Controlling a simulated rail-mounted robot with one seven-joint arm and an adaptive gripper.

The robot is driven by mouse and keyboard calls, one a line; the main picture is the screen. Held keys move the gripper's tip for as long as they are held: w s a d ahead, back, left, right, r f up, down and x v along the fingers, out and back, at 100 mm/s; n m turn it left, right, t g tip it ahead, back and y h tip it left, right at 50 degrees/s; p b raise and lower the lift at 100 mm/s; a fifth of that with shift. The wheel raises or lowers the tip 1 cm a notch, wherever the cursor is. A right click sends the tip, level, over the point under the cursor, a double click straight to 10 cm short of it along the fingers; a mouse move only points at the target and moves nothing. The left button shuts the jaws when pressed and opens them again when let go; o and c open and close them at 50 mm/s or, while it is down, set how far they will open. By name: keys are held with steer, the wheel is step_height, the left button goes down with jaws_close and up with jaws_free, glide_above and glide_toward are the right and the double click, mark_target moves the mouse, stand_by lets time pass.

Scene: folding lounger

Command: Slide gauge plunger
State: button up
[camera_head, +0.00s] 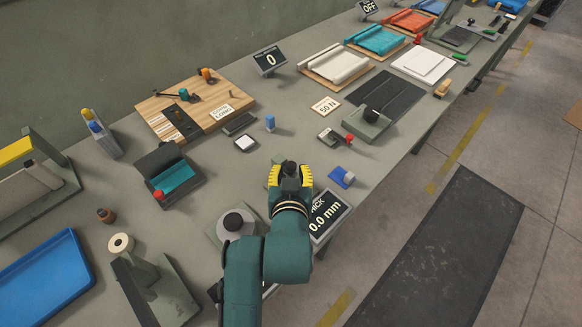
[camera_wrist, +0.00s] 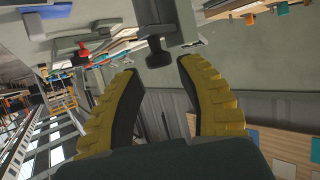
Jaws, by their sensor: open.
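My gripper (camera_head: 290,174) has yellow ribbed fingers with dark inner pads, spread apart in the head view. In the wrist view my gripper (camera_wrist: 158,66) is open, its fingertips on either side of a short black knob (camera_wrist: 159,53) on a dark stem. I take this knob for the gauge plunger. It joins a grey block (camera_wrist: 150,17) at the picture's top; I see no clear finger contact. A dark round knob (camera_head: 289,167) also shows between the fingers in the head view. The thickness display (camera_head: 325,214) beside my arm reads 0.0 mm. My arm hides part of the gauge area.
A grey base with a round dark-topped knob (camera_head: 234,222) stands left of my arm. The bench's front edge is close on the right.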

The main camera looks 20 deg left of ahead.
mark_target(291, 167)
steer(key=shift+x, duration=1.6)
steer(key=shift+s+f, duration=0.1)
jaws_close()
